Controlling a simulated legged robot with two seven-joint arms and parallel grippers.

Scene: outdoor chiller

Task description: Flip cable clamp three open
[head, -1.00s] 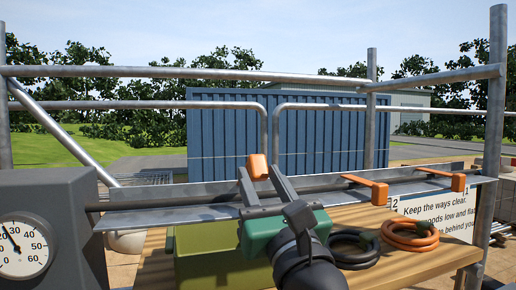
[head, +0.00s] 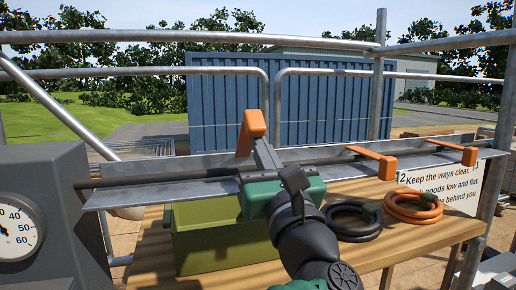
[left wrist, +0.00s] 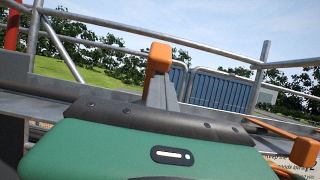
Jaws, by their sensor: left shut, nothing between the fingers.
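Cable clamp three is an orange lever (head: 251,130) on the metal tray (head: 140,194). It stands up steeply, while the two orange clamps to its right, clamp two (head: 386,166) and clamp one (head: 468,155), lie flat across the tray. My left gripper (head: 262,147) is shut with nothing between its grey fingers, and its fingertips are right at the raised lever. In the left wrist view the orange lever (left wrist: 158,58) rises just beyond the shut fingers. I cannot tell whether they touch it. The lever's base is hidden behind the gripper. My right gripper is not in view.
A grey gauge box (head: 42,215) stands at the left. A green bin (head: 205,240), a black cable coil (head: 350,222) and an orange cable coil (head: 413,207) sit on the wooden bench (head: 400,245). Metal railings run behind; a white sign (head: 440,182) hangs at the right.

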